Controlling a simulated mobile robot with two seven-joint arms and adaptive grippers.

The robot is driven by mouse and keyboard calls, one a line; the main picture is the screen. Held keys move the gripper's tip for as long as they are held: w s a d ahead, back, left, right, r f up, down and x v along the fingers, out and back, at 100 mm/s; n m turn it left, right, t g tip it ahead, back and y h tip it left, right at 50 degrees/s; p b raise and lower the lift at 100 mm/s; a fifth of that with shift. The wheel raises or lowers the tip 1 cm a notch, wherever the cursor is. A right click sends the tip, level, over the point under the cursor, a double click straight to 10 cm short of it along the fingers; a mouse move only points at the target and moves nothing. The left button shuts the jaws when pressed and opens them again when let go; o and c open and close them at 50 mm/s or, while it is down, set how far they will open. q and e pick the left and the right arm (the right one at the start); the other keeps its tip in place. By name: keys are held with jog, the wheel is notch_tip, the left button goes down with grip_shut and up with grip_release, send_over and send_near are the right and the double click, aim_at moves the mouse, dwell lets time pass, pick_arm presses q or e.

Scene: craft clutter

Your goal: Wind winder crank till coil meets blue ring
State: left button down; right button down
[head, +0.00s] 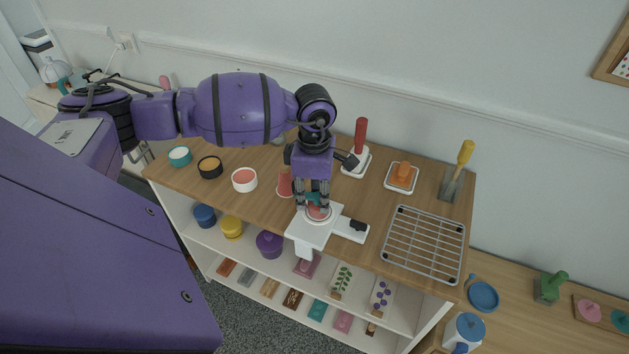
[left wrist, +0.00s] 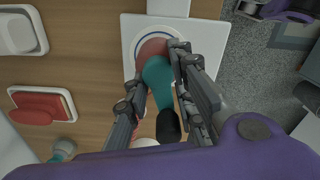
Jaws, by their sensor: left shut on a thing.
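The winder has a flat white base (head: 309,236) at the front edge of the wooden top. A reddish round coil (head: 319,213) sits on it; in the left wrist view the coil (left wrist: 151,46) lies inside a thin blue ring (left wrist: 160,28), with a pale band showing between them on the visible side. The near side is hidden by my fingers. A teal crank (left wrist: 158,74) with a black end reaches over the coil. My left gripper (head: 315,203) points down over the winder; in the left wrist view its fingers (left wrist: 158,66) are shut on the crank. My right gripper is out of view.
A wire rack (head: 424,244) lies right of the winder. Several small pots, such as the red-filled white one (head: 244,180), stand to the left. A red-handled tool (head: 360,137) and an orange block on a white dish (head: 402,176) stand behind. Shelves lie below.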

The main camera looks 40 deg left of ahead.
aim_at(313, 195)
pick_arm(q)
jog(key=shift+r+n, duration=0.1)
jog(key=shift+n, duration=0.4)
jog(key=c, duration=1.6)
grip_release()
notch_tip(313, 195, up, 12)
jog(key=shift+s, duration=0.1)
